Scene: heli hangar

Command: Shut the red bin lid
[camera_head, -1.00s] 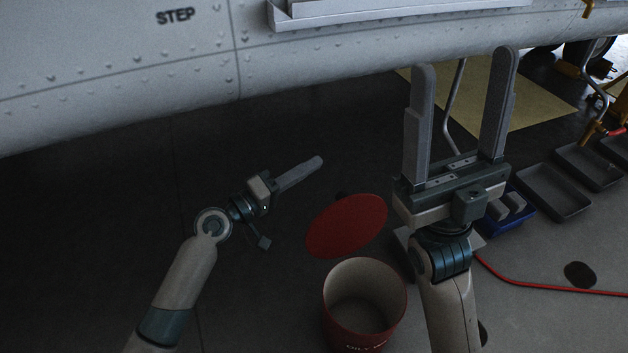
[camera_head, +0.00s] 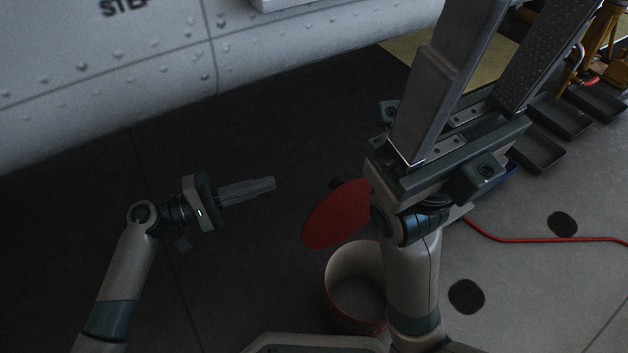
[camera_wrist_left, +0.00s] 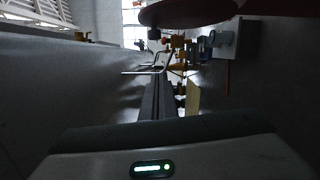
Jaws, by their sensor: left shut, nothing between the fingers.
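The red bin (camera_head: 350,262) stands on the floor at lower middle in the head view, its mouth open and its right side hidden by my right arm. Its round red lid (camera_head: 335,216) is open, tilted up behind the bin, with its right edge hidden by my right arm. The lid also shows dark red at the top of the left wrist view (camera_wrist_left: 185,13). My left gripper (camera_head: 273,184) is shut and empty, left of the lid and apart from it. My right gripper (camera_head: 490,60) is open and empty in the right foreground, its fingers pointing up.
The grey aircraft hull (camera_head: 120,70) spans the upper left. A red hose (camera_head: 530,239) lies on the floor at right, and dark trays (camera_head: 535,148) stand at the upper right. The dark floor between the hull and the lid is clear.

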